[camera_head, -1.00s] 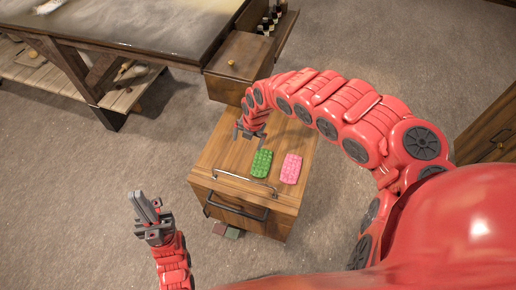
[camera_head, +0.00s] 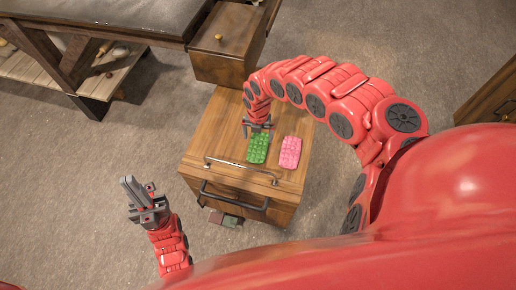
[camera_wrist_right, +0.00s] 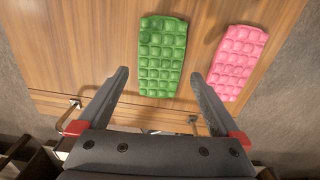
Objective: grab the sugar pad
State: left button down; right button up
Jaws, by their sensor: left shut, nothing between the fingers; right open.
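Two bubble-textured pads lie on top of a wooden cabinet; neither is labelled, so I cannot tell which one is the sugar pad. The green pad (camera_head: 257,148) is on the left and the pink pad (camera_head: 290,152) on the right. In the right wrist view the green pad (camera_wrist_right: 162,56) lies ahead between the finger directions, and the pink pad (camera_wrist_right: 237,62) is to its right. My right gripper (camera_head: 257,126) is open and empty, at the far end of the green pad. My left gripper (camera_head: 137,196) is shut and empty, left of the cabinet.
The wooden cabinet (camera_head: 225,140) has a metal rail along its near top edge and a dark handle on its front. A workbench (camera_head: 125,20) with a drawer box (camera_head: 228,45) stands behind. Another wooden cabinet (camera_head: 490,85) is at the right. Floor at left is clear.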

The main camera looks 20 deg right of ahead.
aim_at(258, 146)
notch_tip(258, 146, down, 4)
jog(key=shift+s+a+f+b, duration=0.15)
jog(key=shift+f+b, duration=0.05)
jog(key=shift+b, duration=0.1)
jog(key=shift+f, duration=0.55)
jog(key=c, duration=1.2)
jog(key=shift+r, duration=0.2)
jog(key=shift+c, duration=0.2)
